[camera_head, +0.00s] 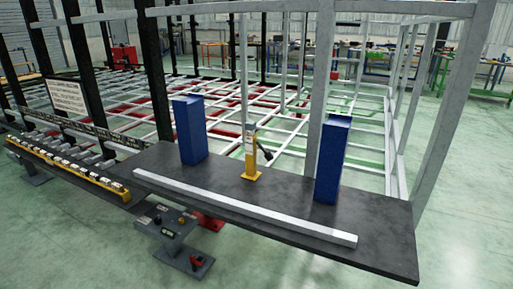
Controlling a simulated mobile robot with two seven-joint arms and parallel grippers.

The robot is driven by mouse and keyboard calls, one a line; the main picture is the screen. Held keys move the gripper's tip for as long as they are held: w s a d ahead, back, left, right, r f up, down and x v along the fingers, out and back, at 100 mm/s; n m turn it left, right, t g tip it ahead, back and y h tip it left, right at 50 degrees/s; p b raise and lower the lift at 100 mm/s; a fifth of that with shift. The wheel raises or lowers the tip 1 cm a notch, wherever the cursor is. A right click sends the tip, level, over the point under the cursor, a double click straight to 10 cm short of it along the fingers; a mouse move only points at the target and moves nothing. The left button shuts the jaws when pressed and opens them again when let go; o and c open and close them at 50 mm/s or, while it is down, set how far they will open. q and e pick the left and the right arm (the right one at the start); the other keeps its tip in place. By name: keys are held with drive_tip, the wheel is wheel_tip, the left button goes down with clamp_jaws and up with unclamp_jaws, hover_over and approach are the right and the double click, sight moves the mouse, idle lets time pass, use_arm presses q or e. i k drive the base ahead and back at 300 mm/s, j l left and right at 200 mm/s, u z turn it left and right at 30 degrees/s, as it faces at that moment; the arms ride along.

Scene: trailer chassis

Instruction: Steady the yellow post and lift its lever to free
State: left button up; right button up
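The yellow post (251,158) stands upright on the dark platform, between two blue blocks. It has a yellow base plate and a grey upper part. A short dark lever (265,153) sticks out from its right side and slants down to the right. Neither of my grippers shows in the head view, and nothing is touching the post.
The blue blocks (190,130) and (332,158) flank the post. A long pale bar (240,206) lies across the dark platform (380,233) in front of it. Grey frame uprights rise behind. A yellow-edged rack (70,170) lies left; green floor is open in front.

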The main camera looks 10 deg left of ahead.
sight(268, 156)
drive_tip(key=i+j+z, duration=0.15)
drive_tip(key=i+j, duration=0.15)
drive_tip(key=i+j+z, duration=0.1)
drive_tip(key=i+j, duration=0.2)
drive_tip(key=j, duration=0.15)
drive_tip(key=i+j+z, duration=0.15)
drive_tip(key=i+j, duration=0.15)
drive_tip(key=i+j+z, duration=0.1)
drive_tip(key=i+j, duration=0.15)
drive_tip(key=j, duration=0.3)
